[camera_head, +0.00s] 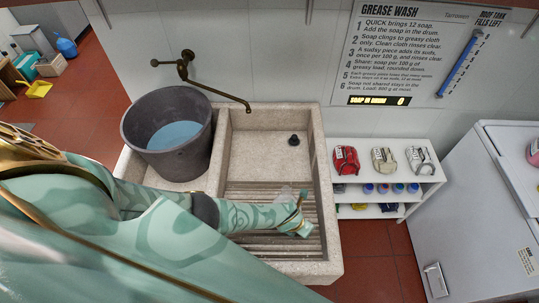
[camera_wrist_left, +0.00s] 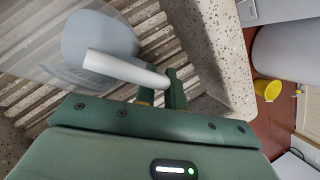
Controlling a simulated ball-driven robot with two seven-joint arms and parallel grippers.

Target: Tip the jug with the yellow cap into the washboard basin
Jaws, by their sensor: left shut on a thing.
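My left gripper (camera_head: 302,222) reaches over the ribbed side of the stone washboard basin (camera_head: 265,150). In the left wrist view its fingers (camera_wrist_left: 165,92) are shut on the white handle of a pale, translucent jug (camera_wrist_left: 100,40). The jug is over the ribs; in the head view only a small clear part of it (camera_head: 285,192) shows beside my gripper. I see no yellow cap on it, and its exact tilt is hard to tell. My right gripper is not in view.
A dark bucket of water (camera_head: 165,130) stands in the left compartment under a brass tap (camera_head: 185,65). A dark plug (camera_head: 293,140) sits in the basin. A white shelf (camera_head: 385,175) with soap packs and bottles stands right, beside a white appliance (camera_head: 480,200).

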